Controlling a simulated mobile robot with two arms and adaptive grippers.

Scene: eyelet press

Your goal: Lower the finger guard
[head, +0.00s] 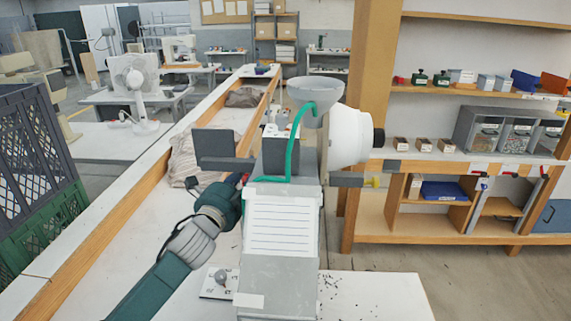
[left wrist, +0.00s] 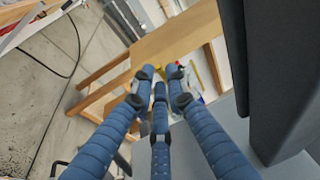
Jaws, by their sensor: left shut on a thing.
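The grey eyelet press (head: 283,210) stands on the white bench, with a grey bowl (head: 316,92), a white round housing (head: 350,137) and a bent green tube (head: 294,140). I cannot tell which part is the finger guard. My left gripper (head: 243,181) reaches the press's left side, just below a dark bar (head: 226,163). Its blue fingers are drawn together in the left wrist view (left wrist: 160,85). It is shut on a small part at the press; a bit of red shows at the fingertips, but the part is mostly hidden. My right gripper is not in view.
A dark square plate (head: 213,142) stands left of the press. A small plate with a grey knob (head: 220,276) lies near the front. A wooden shelf unit (head: 366,120) stands at the right. A dark crate (head: 32,150) is at the left.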

